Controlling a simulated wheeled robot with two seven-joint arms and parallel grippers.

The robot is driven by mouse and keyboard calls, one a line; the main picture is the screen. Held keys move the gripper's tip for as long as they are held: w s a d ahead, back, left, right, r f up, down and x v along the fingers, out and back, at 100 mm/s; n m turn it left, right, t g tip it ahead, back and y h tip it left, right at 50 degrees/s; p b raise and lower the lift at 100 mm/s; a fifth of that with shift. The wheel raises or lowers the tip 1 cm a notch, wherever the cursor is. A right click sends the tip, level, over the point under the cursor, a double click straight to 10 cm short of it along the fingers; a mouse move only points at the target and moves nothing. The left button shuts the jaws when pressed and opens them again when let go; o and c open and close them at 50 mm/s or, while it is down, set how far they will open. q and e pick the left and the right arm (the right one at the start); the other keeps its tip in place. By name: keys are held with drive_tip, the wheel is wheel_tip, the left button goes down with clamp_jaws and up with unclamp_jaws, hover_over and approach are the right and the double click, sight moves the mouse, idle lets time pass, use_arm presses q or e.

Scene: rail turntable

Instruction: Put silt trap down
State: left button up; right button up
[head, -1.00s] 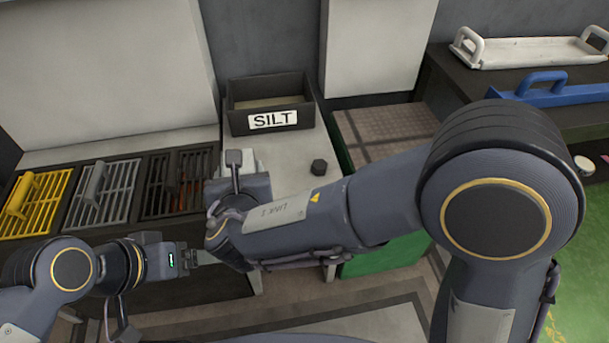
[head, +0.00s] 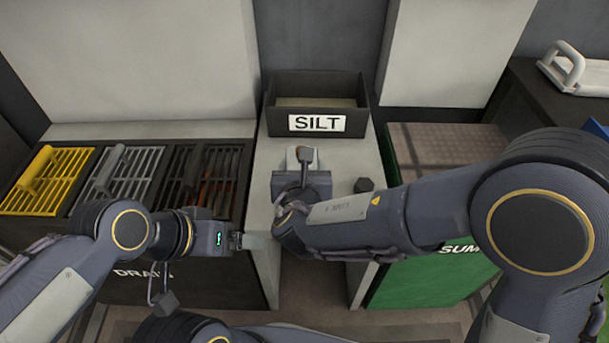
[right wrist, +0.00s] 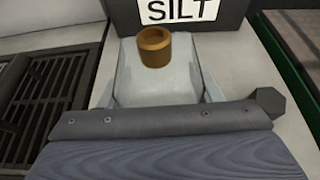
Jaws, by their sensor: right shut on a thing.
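The silt trap seems to be a pale grey block (right wrist: 150,88) with a brown ring-like cup (right wrist: 154,47) on top. My right gripper (right wrist: 160,95) is shut on it, with a finger on each side. In the head view my right gripper (head: 303,160) is over the pale bench, just in front of the box labelled SILT (head: 318,88), and mostly hides the block. I cannot tell whether the block touches the bench. My left gripper (head: 254,241) is low at the bench's front edge, seemingly empty; its jaw gap cannot be made out.
Yellow (head: 48,180), grey (head: 125,175) and dark gratings lie to the left. A green bin (head: 430,280) stands to the right.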

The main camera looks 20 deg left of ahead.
wheel_tip(320, 180, down, 3)
drive_tip(key=shift+w+r+b, duration=0.1)
drive_tip(key=shift+b, duration=0.4)
drive_tip(key=shift+s, duration=0.25)
use_arm(q)
wheel_tip(320, 180, down, 2)
drive_tip(key=shift+a+f, duration=0.1)
drive_tip(key=shift+s+f, duration=0.1)
use_arm(e)
drive_tip(key=o, duration=1.2)
